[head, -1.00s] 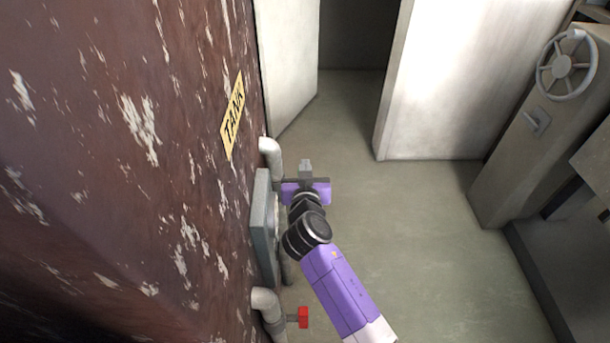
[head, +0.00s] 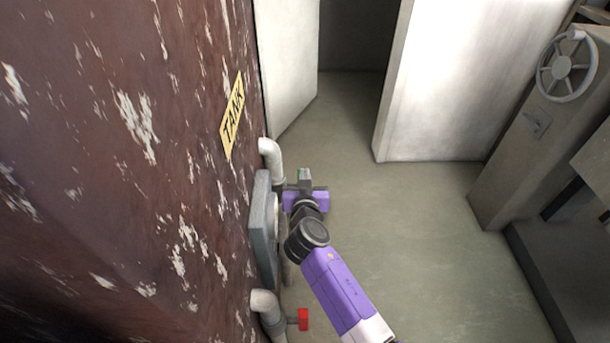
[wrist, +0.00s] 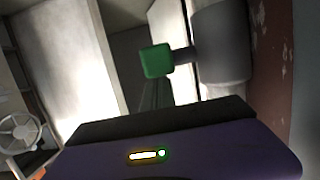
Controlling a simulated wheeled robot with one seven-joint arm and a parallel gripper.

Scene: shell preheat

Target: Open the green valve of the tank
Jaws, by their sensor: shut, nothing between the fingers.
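The brown, paint-chipped tank (head: 110,200) fills the left of the head view and carries a yellow TANK label (head: 232,115). The green valve handle (wrist: 157,61) shows clearly in the wrist view, on a short dark stem beside a grey pipe (wrist: 220,45). In the head view only a small green patch of the handle (head: 302,173) shows at my fingertips, beside the upper pipe (head: 270,155). My gripper (head: 306,179) is shut and empty, very close to the handle; I cannot tell whether they touch.
A red valve handle (head: 303,319) sits on the lower pipe (head: 265,303). A grey box (head: 262,230) on the tank side lies between the pipes, close to my arm. A handwheel (head: 567,66) is on a cabinet at right. The floor (head: 430,240) between is clear.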

